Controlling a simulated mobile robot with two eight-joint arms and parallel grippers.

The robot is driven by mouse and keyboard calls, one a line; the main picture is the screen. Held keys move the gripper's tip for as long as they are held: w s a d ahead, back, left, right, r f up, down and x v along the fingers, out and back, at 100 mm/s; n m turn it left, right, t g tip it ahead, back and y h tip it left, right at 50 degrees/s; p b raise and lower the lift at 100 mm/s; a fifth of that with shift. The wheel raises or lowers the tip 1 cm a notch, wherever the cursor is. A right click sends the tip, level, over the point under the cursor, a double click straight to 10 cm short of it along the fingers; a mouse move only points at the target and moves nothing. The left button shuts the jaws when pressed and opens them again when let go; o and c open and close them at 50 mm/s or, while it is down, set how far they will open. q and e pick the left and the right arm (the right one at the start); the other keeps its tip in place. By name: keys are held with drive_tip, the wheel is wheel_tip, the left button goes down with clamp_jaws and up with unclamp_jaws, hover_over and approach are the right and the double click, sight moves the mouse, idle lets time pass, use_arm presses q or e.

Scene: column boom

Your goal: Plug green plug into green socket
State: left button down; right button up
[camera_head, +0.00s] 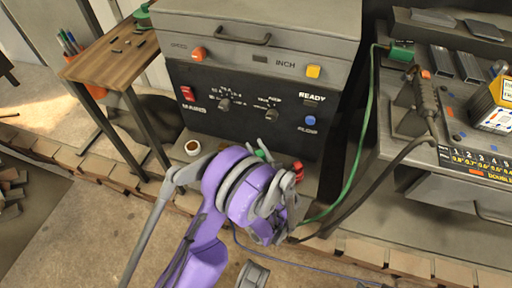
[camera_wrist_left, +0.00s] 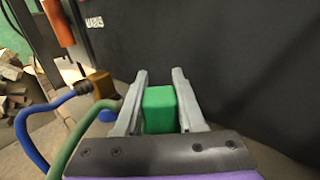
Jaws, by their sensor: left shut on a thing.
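My left gripper (camera_wrist_left: 159,82) is shut on the green plug (camera_wrist_left: 159,108), a green block gripped between its two grey fingers in the left wrist view. In the head view the purple arm ends low in front of the dark control panel, and a small piece of green (camera_head: 261,154) shows by the fingers. A green cable (camera_head: 359,150) runs down from a green block (camera_head: 401,51) on the right bench to behind the wrist. I cannot tell for certain which part is the green socket. The plug's front end is hidden from view.
The welding cabinet (camera_head: 257,25) with knobs stands ahead. A red part (camera_head: 298,170) is just right of the gripper. A blue cable (camera_wrist_left: 30,140) with an orange-brown end (camera_wrist_left: 103,84) lies left in the wrist view.

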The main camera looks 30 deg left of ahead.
use_arm(q)
drive_tip(key=shift+f+b, duration=0.45)
drive_tip(key=shift+f, duration=0.1)
drive_tip(key=c, duration=0.8)
unclamp_jaws()
drive_tip(key=shift+b+v, duration=0.55)
drive_tip(key=shift+v, duration=2.25)
drive_tip(key=shift+b+v, duration=0.4)
drive_tip(key=shift+v, duration=2.3)
